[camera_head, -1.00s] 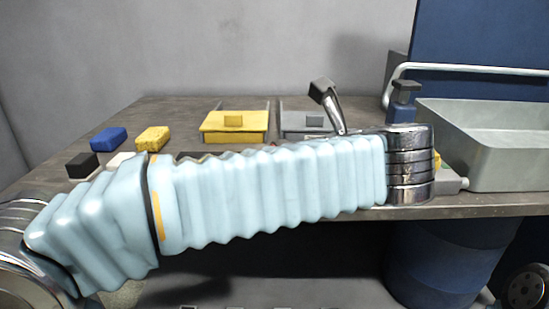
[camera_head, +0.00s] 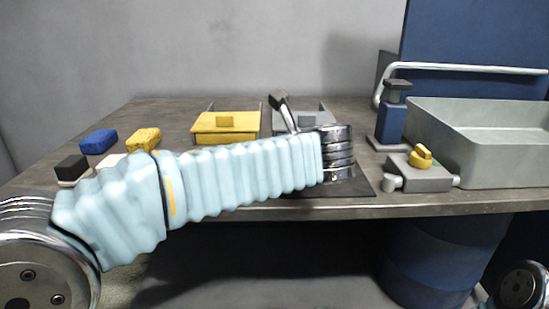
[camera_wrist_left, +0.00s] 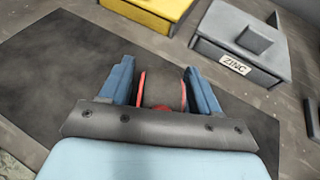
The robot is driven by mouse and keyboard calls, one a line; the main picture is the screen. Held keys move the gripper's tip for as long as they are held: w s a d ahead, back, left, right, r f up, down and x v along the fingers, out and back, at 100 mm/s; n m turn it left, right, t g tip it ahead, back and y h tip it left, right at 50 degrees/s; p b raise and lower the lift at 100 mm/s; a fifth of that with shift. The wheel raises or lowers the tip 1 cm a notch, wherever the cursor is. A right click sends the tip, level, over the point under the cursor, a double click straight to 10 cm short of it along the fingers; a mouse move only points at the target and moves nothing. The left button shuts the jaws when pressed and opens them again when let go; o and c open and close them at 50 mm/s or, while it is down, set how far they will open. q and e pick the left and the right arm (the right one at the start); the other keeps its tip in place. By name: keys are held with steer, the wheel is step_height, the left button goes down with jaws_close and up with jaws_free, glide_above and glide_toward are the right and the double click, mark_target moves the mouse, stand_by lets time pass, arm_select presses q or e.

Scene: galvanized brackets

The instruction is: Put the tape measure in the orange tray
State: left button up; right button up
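In the left wrist view, my left gripper (camera_wrist_left: 160,88) has its two blue fingers close against the sides of a grey-brown thing with red edges (camera_wrist_left: 163,90). It appears to be the tape measure, held between the fingers; its lower part is hidden by the gripper's body. A dark mat (camera_wrist_left: 60,75) lies below. In the head view the fingers and tape measure are hidden behind my left arm. I see no orange tray in either view. My right gripper is not in view.
A yellow box (camera_head: 226,124) and a grey box (camera_head: 312,116), labelled ZINC in the wrist view, stand at the back. Blue (camera_head: 98,141) and yellow (camera_head: 143,140) blocks lie left. A grey fixture with yellow knob (camera_head: 421,156) and a large grey basin (camera_head: 480,150) stand right.

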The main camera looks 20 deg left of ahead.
arm_select(q)
jaws_close()
